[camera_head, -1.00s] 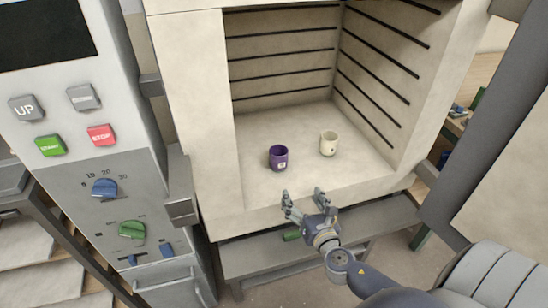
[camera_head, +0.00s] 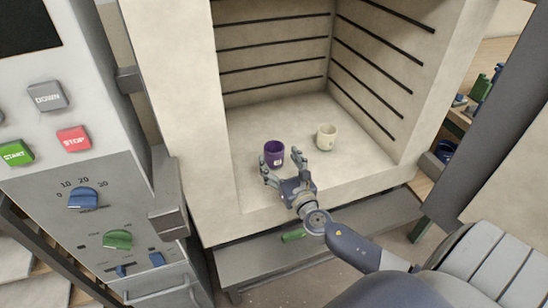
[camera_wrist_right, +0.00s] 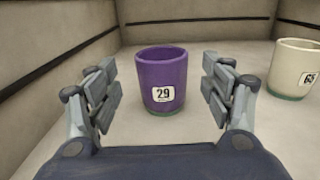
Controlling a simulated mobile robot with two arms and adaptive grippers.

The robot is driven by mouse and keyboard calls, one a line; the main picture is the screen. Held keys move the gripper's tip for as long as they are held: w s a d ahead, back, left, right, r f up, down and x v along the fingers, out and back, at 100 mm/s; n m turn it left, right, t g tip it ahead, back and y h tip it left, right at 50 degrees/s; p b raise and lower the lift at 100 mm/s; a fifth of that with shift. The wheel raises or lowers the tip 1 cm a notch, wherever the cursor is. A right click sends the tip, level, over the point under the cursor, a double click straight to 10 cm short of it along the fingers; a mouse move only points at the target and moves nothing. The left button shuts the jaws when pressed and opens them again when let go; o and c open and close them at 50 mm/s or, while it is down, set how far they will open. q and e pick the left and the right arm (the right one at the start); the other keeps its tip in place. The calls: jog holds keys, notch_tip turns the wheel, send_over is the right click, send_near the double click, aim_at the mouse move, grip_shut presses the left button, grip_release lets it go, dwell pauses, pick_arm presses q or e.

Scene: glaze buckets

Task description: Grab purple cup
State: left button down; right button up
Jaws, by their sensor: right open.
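The purple cup (camera_head: 275,153) stands upright on the kiln floor. In the right wrist view the purple cup (camera_wrist_right: 162,78) carries a white label reading 29 and sits in the middle, ahead of and between the fingers. My right gripper (camera_head: 283,167) is open and empty just in front of the cup, and its open fingers also frame the cup in the wrist view (camera_wrist_right: 163,92). No contact with the cup is visible. My left gripper is not in view.
A cream cup (camera_head: 326,137) labelled 65 stands to the right of the purple cup; it shows at the right edge of the wrist view (camera_wrist_right: 295,68). The kiln walls (camera_head: 275,60) enclose both cups at the sides and back. A control panel (camera_head: 85,190) stands at left.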

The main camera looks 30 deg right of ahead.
jog(key=x, duration=0.4)
jog(key=shift+w+d+r, duration=0.1)
jog(key=shift+r, duration=0.15)
jog(key=shift+w, duration=0.25)
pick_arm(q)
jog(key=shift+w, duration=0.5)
pick_arm(e)
jog(key=c, duration=1.3)
